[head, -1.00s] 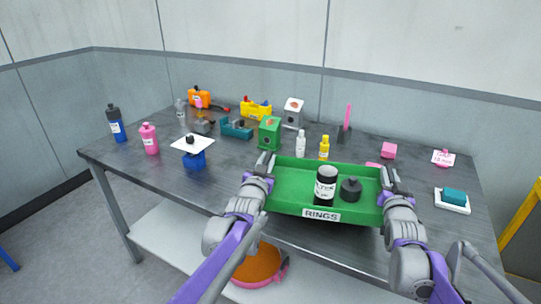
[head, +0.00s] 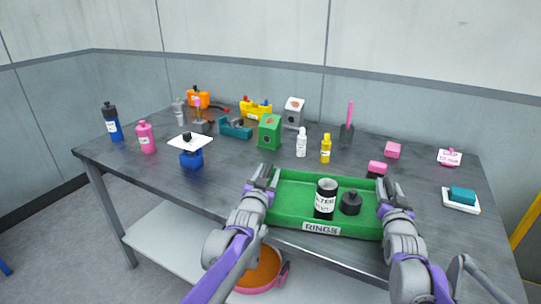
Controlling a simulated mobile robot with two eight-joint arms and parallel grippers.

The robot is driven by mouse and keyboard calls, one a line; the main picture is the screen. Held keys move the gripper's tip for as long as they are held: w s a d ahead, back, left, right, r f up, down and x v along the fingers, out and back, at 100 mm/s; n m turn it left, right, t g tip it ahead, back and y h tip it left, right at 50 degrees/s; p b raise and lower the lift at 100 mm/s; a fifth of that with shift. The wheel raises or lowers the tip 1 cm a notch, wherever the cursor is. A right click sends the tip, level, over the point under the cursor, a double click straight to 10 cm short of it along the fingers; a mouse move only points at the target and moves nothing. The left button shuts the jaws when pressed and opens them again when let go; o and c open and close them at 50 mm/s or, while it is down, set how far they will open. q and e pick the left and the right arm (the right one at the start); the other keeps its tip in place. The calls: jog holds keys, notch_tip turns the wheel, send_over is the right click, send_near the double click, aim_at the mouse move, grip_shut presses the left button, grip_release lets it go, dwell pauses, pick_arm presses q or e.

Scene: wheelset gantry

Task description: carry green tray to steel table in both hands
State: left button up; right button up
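The green tray (head: 290,188) is over the front right part of the steel table (head: 225,165), in front of me. I cannot tell whether its underside touches the tabletop. It carries a label reading RINGS on its near wall. My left gripper (head: 266,175) is shut on the tray's left end wall. My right gripper (head: 388,190) is shut on its right end wall.
Behind the tray stand a white bottle (head: 301,145), a yellow bottle (head: 326,150) and a pink block on a dark base (head: 376,169). A teal block on a white dish (head: 461,197) lies to the right. The tabletop left of the tray is clear up to the blue stand (head: 191,159).

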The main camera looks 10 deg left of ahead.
jog(key=shift+s, duration=0.1)
pick_arm(q)
jog(key=s, duration=1.2)
pick_arm(e)
jog(key=s, duration=1.2)
jog(key=shift+d, duration=0.1)
